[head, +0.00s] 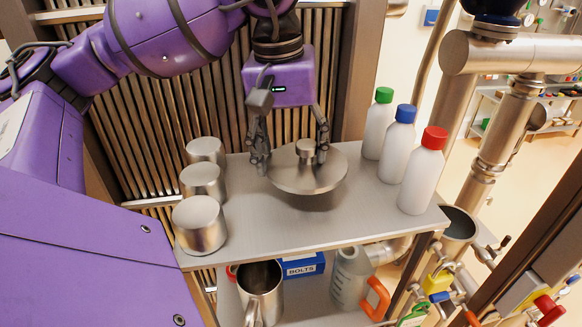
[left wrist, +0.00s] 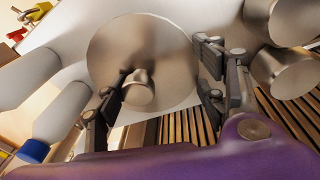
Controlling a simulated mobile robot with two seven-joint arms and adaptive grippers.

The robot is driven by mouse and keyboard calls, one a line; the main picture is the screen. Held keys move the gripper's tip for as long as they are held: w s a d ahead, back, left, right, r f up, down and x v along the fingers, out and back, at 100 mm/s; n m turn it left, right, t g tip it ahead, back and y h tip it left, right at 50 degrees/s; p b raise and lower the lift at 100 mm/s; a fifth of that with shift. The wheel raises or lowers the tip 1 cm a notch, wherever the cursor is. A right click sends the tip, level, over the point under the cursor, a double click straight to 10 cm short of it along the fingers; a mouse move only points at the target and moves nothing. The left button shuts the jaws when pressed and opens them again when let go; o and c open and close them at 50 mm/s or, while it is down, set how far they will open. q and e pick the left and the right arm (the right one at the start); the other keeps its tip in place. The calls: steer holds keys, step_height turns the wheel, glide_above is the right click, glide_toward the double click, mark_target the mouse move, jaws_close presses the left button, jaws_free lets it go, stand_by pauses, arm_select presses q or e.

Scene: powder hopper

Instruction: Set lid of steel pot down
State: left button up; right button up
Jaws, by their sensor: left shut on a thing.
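The round steel lid (head: 285,180) with a short knob (head: 306,149) is over the middle of the grey upper shelf, with a dark shadow under it; it looks slightly raised. My left gripper (head: 290,152) comes down from above and is shut on the lid. One finger is at the lid's left edge and the other beside the knob. In the left wrist view the lid (left wrist: 160,50) lies between the fingers; the exact contact is hard to see. An open steel pot (head: 260,280) with a handle stands below the upper shelf. My right gripper is out of view.
Three steel canisters (head: 200,223) stand along the shelf's left side. Three white bottles with green, blue and red caps (head: 422,180) stand at the right. The shelf's front (head: 310,225) is clear. Slatted panelling rises behind. A blue BOLTS box (head: 302,266) and a jug (head: 350,275) are below.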

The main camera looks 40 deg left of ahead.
mark_target(290, 163)
arm_select(q)
steer(key=shift+f, duration=1.85)
steer(key=o, duration=2.1)
steer(key=shift+f, duration=0.15)
steer(key=r, duration=0.4)
steer(key=s+r, duration=0.1)
steer(key=r, duration=0.7)
steer(key=shift+s+r, duration=0.1)
steer(key=shift+s, duration=0.3)
